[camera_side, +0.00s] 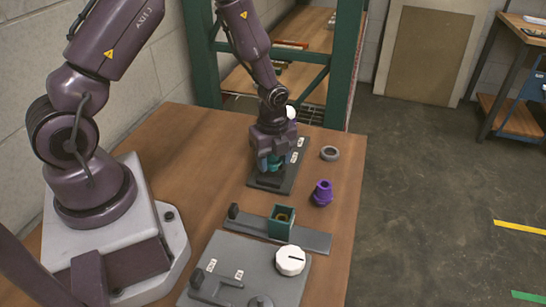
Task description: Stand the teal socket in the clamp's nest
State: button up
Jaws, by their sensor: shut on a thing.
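My gripper (270,160) points down over a dark plate with small white labels (287,177) on the far part of the table. It is shut on a teal piece, which I take to be the teal socket (275,162); the fingers hide much of it. I cannot tell whether the socket touches the plate. I cannot tell for sure which fixture is the clamp with the nest.
A purple stepped part (322,193) and a grey ring (329,153) stand to the right of the dark plate. A grey board (225,252) with a white knob (290,260) lies at the front. A white rounded thing (291,112) shows behind my gripper. A green frame (345,80) rises behind the table.

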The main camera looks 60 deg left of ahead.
jog(key=shift+f, duration=1.4)
dwell(1.0)
jog(key=o, duration=0.9)
jog(key=shift+w, duration=0.1)
jog(key=shift+o, duration=0.8)
notch_tip(320, 180, up, 13)
jog(key=shift+f, duration=0.2)
jog(key=s+d+r+n+t, duration=0.2)
jog(key=s+d+r+n, duration=0.1)
jog(key=s+r+n, duration=0.5)
jog(key=s+d+r+n+t, duration=0.3)
jog(key=s+r+n, duration=0.4)
jog(key=r+n, duration=0.3)
notch_tip(320, 180, up, 3)
jog(key=shift+s+f+t, duration=0.2)
jog(key=shift+s+t, duration=0.1)
jog(key=shift+s, duration=0.1)
